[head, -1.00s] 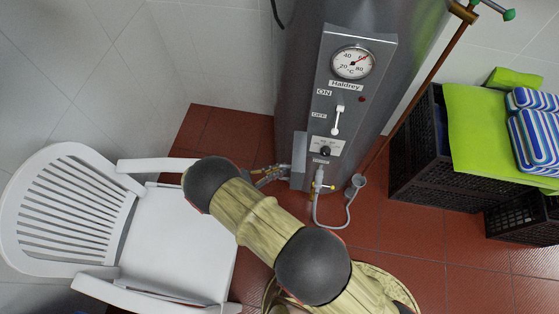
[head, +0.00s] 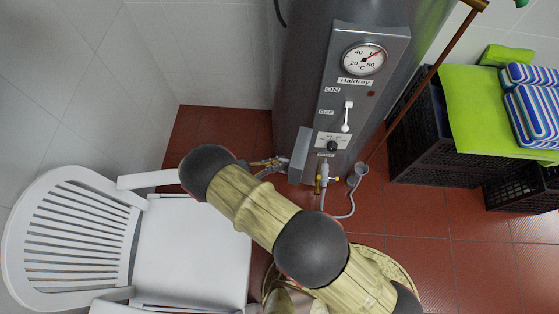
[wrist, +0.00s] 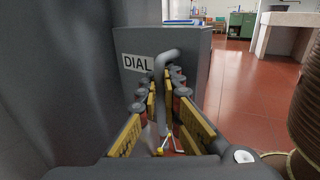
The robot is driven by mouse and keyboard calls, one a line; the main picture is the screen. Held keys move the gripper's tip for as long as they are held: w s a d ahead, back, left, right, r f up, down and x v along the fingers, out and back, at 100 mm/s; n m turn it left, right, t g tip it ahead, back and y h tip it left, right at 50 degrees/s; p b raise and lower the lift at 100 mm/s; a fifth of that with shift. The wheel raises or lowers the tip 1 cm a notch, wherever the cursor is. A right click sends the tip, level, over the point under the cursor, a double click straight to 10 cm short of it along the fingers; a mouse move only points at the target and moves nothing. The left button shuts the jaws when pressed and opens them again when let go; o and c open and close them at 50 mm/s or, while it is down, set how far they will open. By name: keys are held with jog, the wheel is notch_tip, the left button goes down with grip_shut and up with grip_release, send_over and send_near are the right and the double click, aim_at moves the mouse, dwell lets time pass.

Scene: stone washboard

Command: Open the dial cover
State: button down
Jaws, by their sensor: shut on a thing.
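The dial cover (wrist: 137,80) is a grey plate labelled DIAL, filling the middle of the wrist view. Its curved grey handle (wrist: 166,60) stands between the fingers. My gripper (wrist: 166,88), with yellow finger pads, is shut on the handle. In the head view the cover (head: 299,155) stands out at the left edge of the boiler's panel (head: 318,112), swung aside. The black dial (head: 332,147) shows uncovered on the panel's lower part. My gripper (head: 272,165) is left of the cover in the head view, small and partly hidden behind my arm.
The panel also has a temperature gauge (head: 364,58) and a white lever (head: 347,116). A pipe and hose (head: 322,180) hang below it. A white chair (head: 190,240) stands close on the left. Black crates (head: 420,140) with towels stand right. Red floor (head: 400,215) is open between.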

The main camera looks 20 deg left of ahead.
jog(key=c, duration=2.2)
grip_release()
jog(key=shift+s+a, duration=0.15)
jog(key=shift+s, duration=0.05)
jog(key=shift+o, duration=1.1)
jog(key=shift+w, duration=0.1)
jog(key=v, duration=0.7)
jog(key=shift+s, duration=0.2)
